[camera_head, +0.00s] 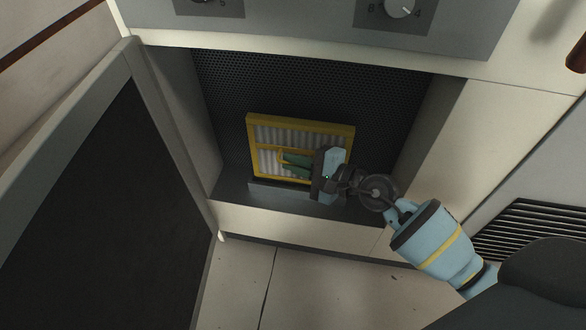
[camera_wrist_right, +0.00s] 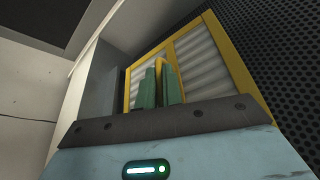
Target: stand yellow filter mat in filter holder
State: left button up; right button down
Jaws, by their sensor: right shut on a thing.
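The yellow filter mat (camera_head: 300,125), a yellow frame with pale pleats, stands nearly upright inside the open cabinet bay, in front of the perforated back panel. Its lower edge is at a grey ledge-like filter holder (camera_head: 262,190); I cannot tell whether it is seated in it. My right gripper (camera_head: 292,163) reaches in from the right, its green fingers shut on a yellow bar of the mat. The mat (camera_wrist_right: 204,52) also shows in the right wrist view, with the green fingers (camera_wrist_right: 160,85) around the bar. My left gripper is not in view.
An open door (camera_head: 80,200) with a dark inner panel stands at the left. The bay has side walls and a front sill (camera_head: 300,230). A knob panel (camera_head: 400,12) is above. A vent grille (camera_head: 535,230) is at the right.

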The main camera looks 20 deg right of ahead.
jog(key=shift+f+b, duration=2.35)
jog(key=shift+f, duration=0.35)
jog(key=c, duration=1.5)
grip_release()
jog(key=shift+f, duration=0.1)
jog(key=shift+p+v, duration=0.5)
jog(key=shift+v, duration=3.45)
